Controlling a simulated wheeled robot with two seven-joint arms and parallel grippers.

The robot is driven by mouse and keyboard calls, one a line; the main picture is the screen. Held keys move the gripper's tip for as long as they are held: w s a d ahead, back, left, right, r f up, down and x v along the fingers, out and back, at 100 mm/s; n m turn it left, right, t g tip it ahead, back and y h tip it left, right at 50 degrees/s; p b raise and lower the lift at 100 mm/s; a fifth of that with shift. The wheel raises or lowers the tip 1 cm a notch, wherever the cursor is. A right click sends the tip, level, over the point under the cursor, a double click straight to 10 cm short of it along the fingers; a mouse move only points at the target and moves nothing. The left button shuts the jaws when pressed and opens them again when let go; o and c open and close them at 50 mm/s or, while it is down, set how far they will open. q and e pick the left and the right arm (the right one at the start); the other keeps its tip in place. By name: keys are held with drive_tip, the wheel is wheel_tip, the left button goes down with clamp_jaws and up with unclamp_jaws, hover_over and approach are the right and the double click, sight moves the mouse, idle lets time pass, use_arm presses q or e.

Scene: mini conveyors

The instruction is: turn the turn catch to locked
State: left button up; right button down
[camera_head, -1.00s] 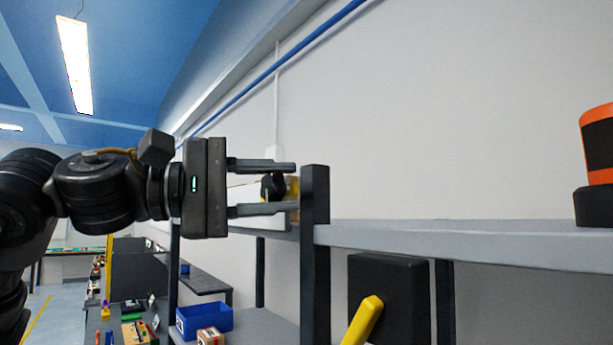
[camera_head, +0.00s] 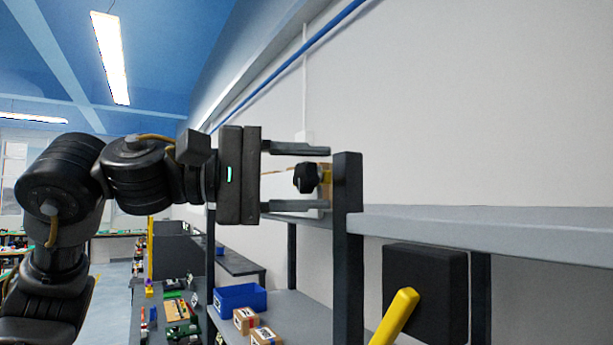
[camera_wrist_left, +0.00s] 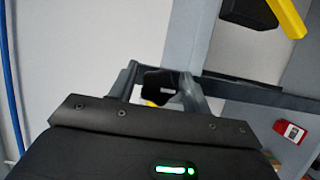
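The turn catch shows as a black lobed knob (camera_head: 306,178) with a yellow part behind it, beside the dark shelf post. In the left wrist view the knob (camera_wrist_left: 158,83) sits between the fingertips, with a bit of yellow below it. My left gripper (camera_head: 310,178) is open, one finger above the knob and one below in the head view. I see gaps between knob and fingers in the head view; contact at the far side cannot be told. The catch's locked mark is not visible. My right gripper is out of view.
A dark post (camera_head: 347,240) and grey shelf (camera_head: 450,226) stand right beside the fingertips. A black box (camera_head: 437,285) with a yellow lever (camera_head: 396,318) is mounted below the shelf. A blue bin (camera_head: 240,297) and small cartons (camera_head: 246,319) are on the lower shelf.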

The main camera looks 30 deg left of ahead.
use_arm(q)
drive_tip(key=shift+o, duration=0.6)
drive_tip(key=shift+s+a, duration=0.15)
drive_tip(key=shift+a, duration=0.05)
drive_tip(key=b+v, duration=0.3)
drive_tip(key=v, duration=0.7)
drive_tip(key=shift+s+a, duration=0.1)
drive_tip(key=shift+a, duration=0.05)
